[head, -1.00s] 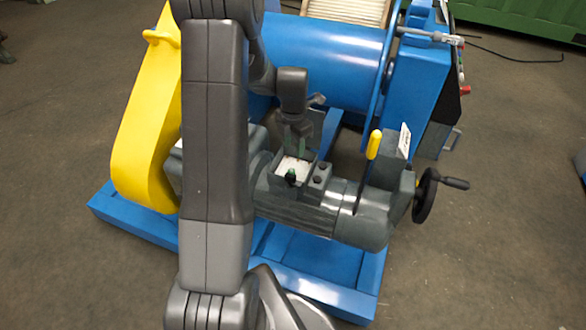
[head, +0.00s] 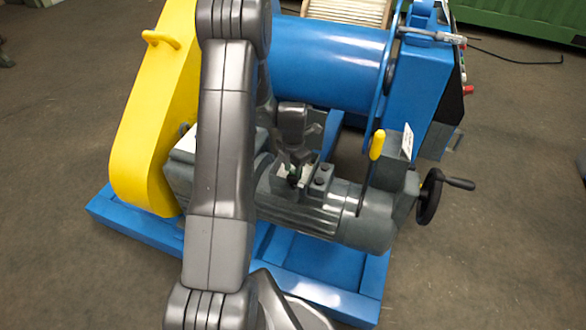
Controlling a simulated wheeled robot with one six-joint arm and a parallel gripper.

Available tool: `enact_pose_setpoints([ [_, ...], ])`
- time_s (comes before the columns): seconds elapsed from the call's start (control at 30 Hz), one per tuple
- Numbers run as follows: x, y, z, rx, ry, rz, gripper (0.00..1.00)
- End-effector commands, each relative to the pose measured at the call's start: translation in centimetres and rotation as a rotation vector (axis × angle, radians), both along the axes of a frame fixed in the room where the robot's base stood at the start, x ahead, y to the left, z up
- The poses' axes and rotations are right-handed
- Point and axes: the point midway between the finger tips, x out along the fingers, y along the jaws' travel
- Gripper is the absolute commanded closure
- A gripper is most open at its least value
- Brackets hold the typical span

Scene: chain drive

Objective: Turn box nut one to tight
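The small open box (head: 307,172) sits on top of the grey motor (head: 310,207), and its pale inside shows only in part. A small dark and green part (head: 293,180) shows at the box's front edge. I cannot make out box nut one or tell how tight it is. My gripper (head: 297,158) points down over the box, its tips at or just above the opening. Its fingers are small and dark, and hide much of the inside. I cannot tell whether they are open, shut or touching anything.
A yellow guard (head: 150,120) stands left, and a blue drum (head: 325,65) lies behind the motor. A yellow-tipped lever (head: 377,145) rises right of the box. A black handwheel (head: 430,196) is further right. A blue base frame (head: 320,285) runs underneath. Floor at right is clear.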

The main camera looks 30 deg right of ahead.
Motion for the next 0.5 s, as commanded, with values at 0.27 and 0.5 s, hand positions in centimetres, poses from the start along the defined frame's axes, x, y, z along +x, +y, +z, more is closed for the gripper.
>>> enact_pose_setpoints([
  [0.27,0.01,0.00,0.03,0.000,0.000,0.000,1.00],
  [0.5,0.01,-0.01,0.01,-0.001,0.000,-0.035,1.00],
])
